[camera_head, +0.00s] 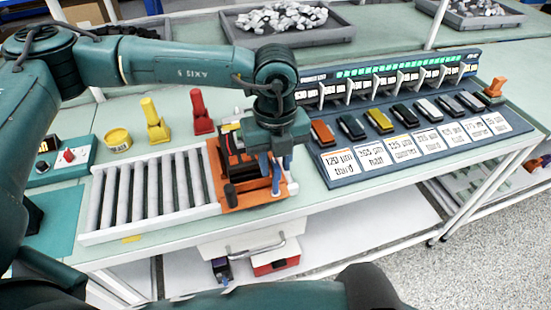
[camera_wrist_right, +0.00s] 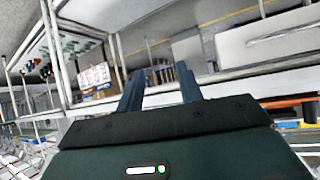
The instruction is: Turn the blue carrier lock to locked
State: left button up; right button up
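An orange carrier (camera_head: 245,197) holding a dark breaker sits at the right end of the roller conveyor (camera_head: 150,190). My left gripper (camera_head: 276,170) is directly over the carrier's right side, pointing down. Its two blue fingers stand apart, with an upright orange part of the carrier showing between or just behind them. The blue lock cannot be told clearly from the blue fingers, and whether they touch it cannot be seen. My right gripper (camera_wrist_right: 160,84) is open and empty in the right wrist view, away from the carrier.
A breaker panel (camera_head: 385,85) with several coloured blocks and labels stands to the right. Yellow (camera_head: 153,120) and red (camera_head: 201,112) upright pieces and a yellow cup (camera_head: 117,139) stand behind the conveyor. A small switch box (camera_head: 65,158) is at the left.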

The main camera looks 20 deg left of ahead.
pick_arm(q)
jog(key=c, duration=0.6)
grip_shut()
pick_arm(e)
jog(key=shift+s+a+f, duration=0.1)
jog(key=shift+s+f, duration=0.05)
jog(key=shift+s, duration=0.1)
jog(key=shift+f, duration=0.15)
